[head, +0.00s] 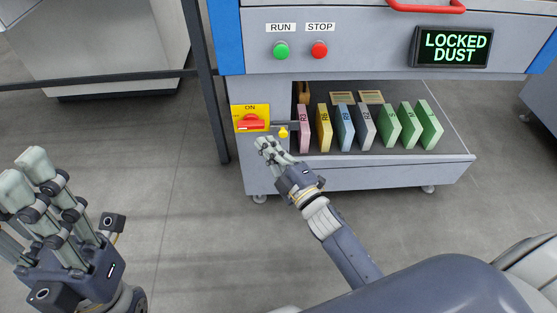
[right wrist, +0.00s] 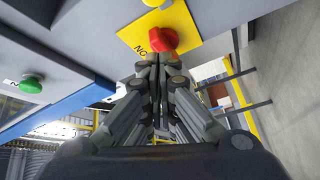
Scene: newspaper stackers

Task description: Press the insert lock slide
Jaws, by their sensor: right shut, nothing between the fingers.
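A yellow knob (head: 283,132), which looks like the lock slide's handle, sits at the cabinet's front left edge, beside the yellow ON plate (head: 238,112). My right gripper (head: 263,143) is shut and empty, just below and left of the knob. A small gap seems to remain; contact cannot be told. In the right wrist view the closed fingers (right wrist: 157,62) point toward the red rotary switch (right wrist: 162,40) on the yellow plate. A yellow piece (right wrist: 154,3) shows at that view's top edge. My left gripper (head: 25,177) is at the lower left, fingertips apart, empty, far from the cabinet.
Several coloured inserts (head: 365,126) stand on the open shelf right of the knob. Green RUN (head: 281,50) and red STOP (head: 319,50) buttons are above. A display (head: 453,47) reads LOCKED DUST. A dark post (head: 208,90) stands left of the cabinet. The floor in front is clear.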

